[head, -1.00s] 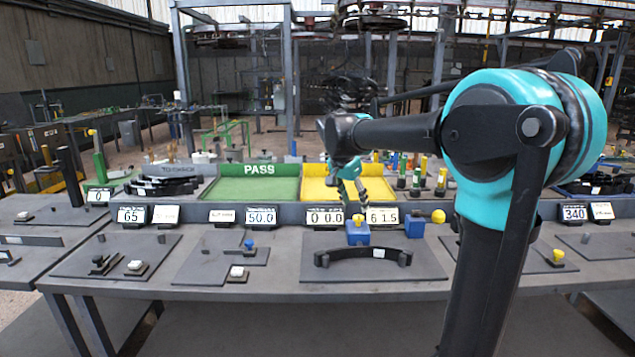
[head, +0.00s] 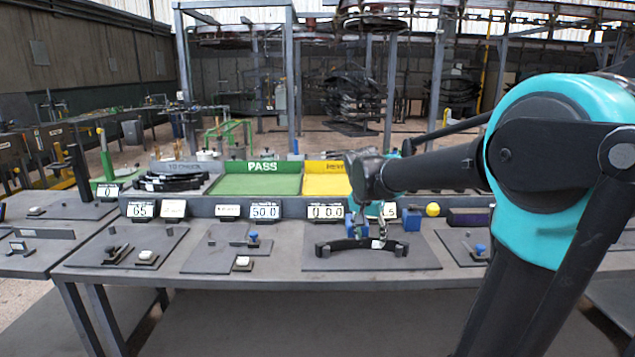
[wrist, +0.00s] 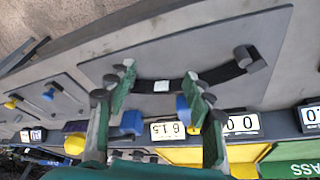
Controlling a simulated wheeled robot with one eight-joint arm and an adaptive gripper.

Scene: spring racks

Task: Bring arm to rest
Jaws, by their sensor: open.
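My gripper (head: 380,238) is over the middle of the bench in the head view, in front of the display with my arm reaching in from the right. In the wrist view its two green fingers with dark tips (wrist: 158,76) are spread apart with nothing between the pads. A black curved spring leaf (head: 340,246) with a white tag lies on a grey plate (head: 372,262). In the wrist view the leaf (wrist: 218,75) runs behind the fingertips; I cannot tell the height gap. My arm is extended and bent at a large teal joint.
Blue blocks (head: 412,221) stand by the number displays (head: 265,211) and a yellow ball (head: 432,210). Behind are a green PASS tray (head: 258,184) and a yellow tray (head: 325,186). Fixture plates with knobs lie at both sides. Open air is above the bench front.

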